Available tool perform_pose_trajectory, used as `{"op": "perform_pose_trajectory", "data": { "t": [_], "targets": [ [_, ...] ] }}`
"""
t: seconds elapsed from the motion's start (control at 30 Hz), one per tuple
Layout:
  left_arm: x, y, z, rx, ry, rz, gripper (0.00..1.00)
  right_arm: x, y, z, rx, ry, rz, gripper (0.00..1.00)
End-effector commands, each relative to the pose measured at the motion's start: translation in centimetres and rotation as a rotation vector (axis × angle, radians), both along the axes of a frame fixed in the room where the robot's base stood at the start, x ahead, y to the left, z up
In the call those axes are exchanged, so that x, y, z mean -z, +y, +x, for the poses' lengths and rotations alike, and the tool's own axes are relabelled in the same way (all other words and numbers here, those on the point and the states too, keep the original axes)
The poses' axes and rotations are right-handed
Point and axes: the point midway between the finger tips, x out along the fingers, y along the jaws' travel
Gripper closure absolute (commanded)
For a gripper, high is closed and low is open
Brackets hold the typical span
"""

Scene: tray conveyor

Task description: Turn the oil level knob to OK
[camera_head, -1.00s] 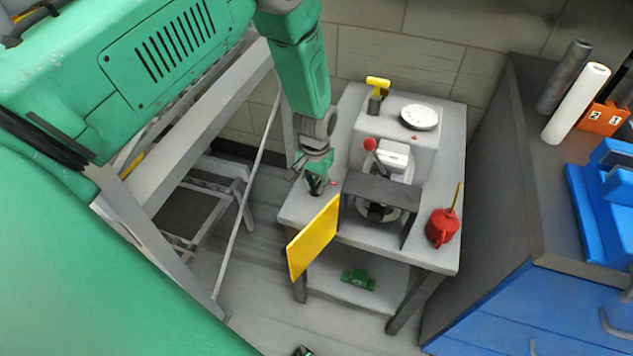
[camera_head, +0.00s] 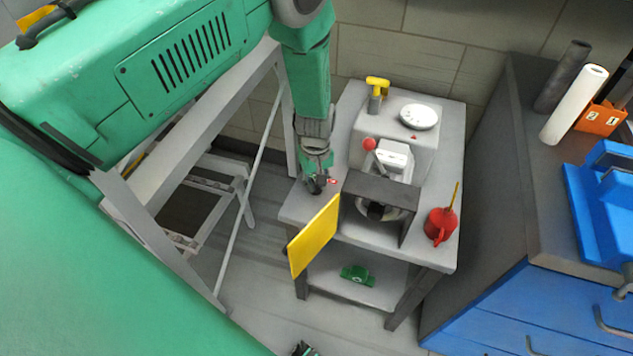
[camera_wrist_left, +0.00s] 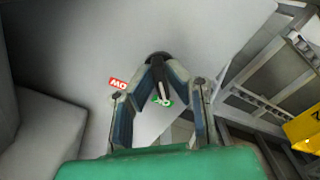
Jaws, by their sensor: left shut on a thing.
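The black oil level knob (camera_wrist_left: 160,66) shows in the left wrist view, with a pale-tipped pointer directed down toward the green OK label (camera_wrist_left: 163,101). The red LOW label (camera_wrist_left: 118,83) lies to its left, upside down in this view. My left gripper (camera_wrist_left: 153,90) has its two fingers on either side of the knob's pointer and is shut on it. In the head view my left gripper (camera_head: 316,186) is at the left edge of the grey machine table (camera_head: 447,255), and hides the knob.
A yellow panel (camera_head: 314,236) stands just in front of my left gripper. A machine with a red-ball lever (camera_head: 369,144) and a dark guard (camera_head: 380,190) is close on the right. A red oil can (camera_head: 440,225) stands at the table's right.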

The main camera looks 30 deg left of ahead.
Motion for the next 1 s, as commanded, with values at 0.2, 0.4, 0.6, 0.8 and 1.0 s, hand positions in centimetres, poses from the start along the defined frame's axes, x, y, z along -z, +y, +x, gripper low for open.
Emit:
{"op": "perform_pose_trajectory", "data": {
  "t": [0.2, 0.4, 0.6, 0.8, 1.0],
  "targets": [
    [-0.14, -0.02, 0.35, -0.067, -0.009, 0.001, 1.00, -0.07, 0.00, 0.00, 0.000, 0.000, 0.000, 0.71],
    [-0.14, 0.00, 0.36, -0.089, -0.009, 0.001, 1.00, -0.08, 0.00, 0.00, 0.000, 0.000, 0.000, 0.71],
    [-0.14, 0.02, 0.37, -0.091, -0.009, 0.001, 1.00, -0.08, 0.00, 0.00, 0.000, 0.000, 0.000, 0.71],
    [-0.15, 0.02, 0.37, -0.091, -0.009, 0.001, 0.71, -0.08, 0.00, 0.00, 0.000, 0.000, 0.000, 0.71],
    [-0.09, 0.02, 0.18, -0.090, -0.005, 0.000, 0.69, -0.08, 0.00, 0.00, 0.000, 0.000, 0.000, 0.71]
  ]
}}
